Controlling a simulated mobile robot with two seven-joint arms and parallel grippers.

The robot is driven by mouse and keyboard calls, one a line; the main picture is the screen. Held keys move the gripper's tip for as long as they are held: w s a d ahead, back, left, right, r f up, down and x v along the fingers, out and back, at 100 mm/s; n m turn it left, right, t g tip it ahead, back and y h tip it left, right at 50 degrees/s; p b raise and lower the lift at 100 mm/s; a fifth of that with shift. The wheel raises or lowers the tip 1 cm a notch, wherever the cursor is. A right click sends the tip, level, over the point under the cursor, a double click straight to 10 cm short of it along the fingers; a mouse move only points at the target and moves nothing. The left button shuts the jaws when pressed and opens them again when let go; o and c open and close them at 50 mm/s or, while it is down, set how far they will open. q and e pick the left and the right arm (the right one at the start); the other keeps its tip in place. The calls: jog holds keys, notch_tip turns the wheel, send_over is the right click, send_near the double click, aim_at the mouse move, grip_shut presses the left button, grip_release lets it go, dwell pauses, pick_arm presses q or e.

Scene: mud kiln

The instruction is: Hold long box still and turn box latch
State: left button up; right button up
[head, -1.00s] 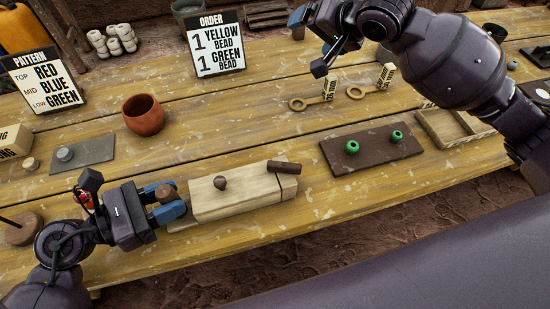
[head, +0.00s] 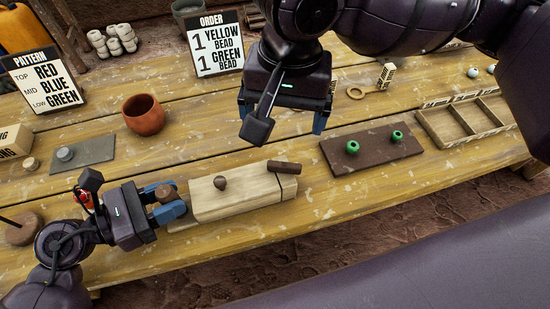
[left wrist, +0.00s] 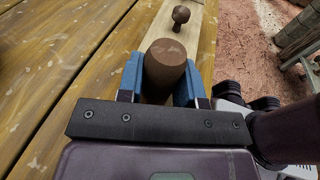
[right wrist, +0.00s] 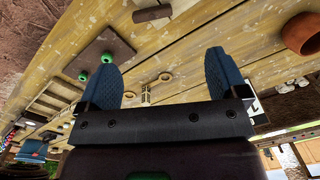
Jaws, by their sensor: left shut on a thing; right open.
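The long wooden box (head: 240,203) lies on the table near its front edge, with a small dark knob (head: 221,183) on top; the knob also shows in the left wrist view (left wrist: 181,15). The latch, a dark brown bar (head: 284,168), lies crosswise at the box's right end; it appears at the top of the right wrist view (right wrist: 152,13). My left gripper (head: 172,198) is shut on the brown round handle (left wrist: 166,62) at the box's left end. My right gripper (head: 284,115) is open and empty, above the table behind the latch.
A dark board (head: 372,150) with green beads (head: 352,147) lies right of the box. A compartment tray (head: 465,122) is farther right. A clay bowl (head: 144,115) and order sign (head: 214,45) stand behind. Clear planks lie between bowl and box.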

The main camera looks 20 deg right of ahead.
aim_at(285, 165)
jog(key=shift+h, duration=0.3)
jog(key=f, duration=1.2)
jog(key=shift+s+d, duration=0.15)
jog(key=shift+s, duration=0.2)
jog(key=shift+c, duration=0.4)
jog(key=c, duration=0.9)
jog(key=shift+o, duration=0.2)
jog(key=shift+n, duration=2.6)
jog(key=o, duration=0.9)
jog(key=shift+o, duration=0.2)
